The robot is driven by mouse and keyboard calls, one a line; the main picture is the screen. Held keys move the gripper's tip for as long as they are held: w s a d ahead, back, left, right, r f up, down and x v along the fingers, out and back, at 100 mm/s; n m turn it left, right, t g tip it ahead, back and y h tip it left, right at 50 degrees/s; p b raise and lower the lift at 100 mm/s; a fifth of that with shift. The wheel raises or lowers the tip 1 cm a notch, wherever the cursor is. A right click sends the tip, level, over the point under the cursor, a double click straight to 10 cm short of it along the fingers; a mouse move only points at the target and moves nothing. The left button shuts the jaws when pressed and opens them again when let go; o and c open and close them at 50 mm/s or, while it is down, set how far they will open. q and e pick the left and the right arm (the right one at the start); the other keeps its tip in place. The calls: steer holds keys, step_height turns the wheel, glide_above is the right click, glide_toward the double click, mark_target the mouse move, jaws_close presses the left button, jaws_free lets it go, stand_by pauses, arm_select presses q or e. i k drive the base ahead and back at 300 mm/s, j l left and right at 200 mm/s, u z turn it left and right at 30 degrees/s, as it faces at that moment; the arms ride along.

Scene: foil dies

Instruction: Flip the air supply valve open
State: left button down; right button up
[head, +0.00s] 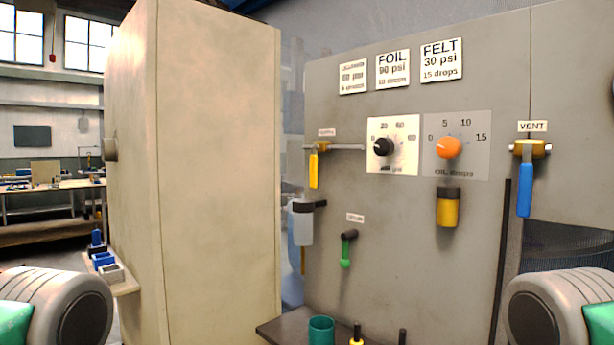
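A valve with a yellow lever (314,171) is on the grey panel, left of the black dial. Its small label (326,132) is blurred but seems to read SUPPLY. The lever hangs straight down, across a horizontal pipe (347,147) that runs right toward the dial plate. A second valve, with a blue lever (525,189) hanging down, sits at the right under a VENT label (532,126). Only rounded grey and green parts of my arms show in the two lower corners. Neither gripper is in view, and nothing touches the yellow lever.
A tall beige cabinet (215,150) stands left of the grey panel (420,260). The panel carries a black dial (383,147), an orange dial (447,148), a clear bowl (302,222), a yellow bowl (448,207) and a green lever (345,253). A teal cup (321,331) stands on a low shelf.

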mark_target(313, 159)
steer(key=i+j, duration=0.15)
steer(key=j, duration=0.25)
steer(key=i+j+z, duration=0.1)
steer(key=j, duration=0.25)
steer(key=i+j+z, duration=0.1)
steer(key=j, duration=0.3)
steer(key=i+j, duration=0.25)
steer(key=j, duration=0.2)
steer(key=i+j+z, duration=0.1)
steer(key=j, duration=0.3)
steer(key=i+j, duration=0.15)
steer(key=j, duration=0.25)
steer(key=i+j+z, duration=0.1)
steer(key=j, duration=0.3)
steer(key=i+j+z, duration=0.1)
steer(key=j, duration=0.35)
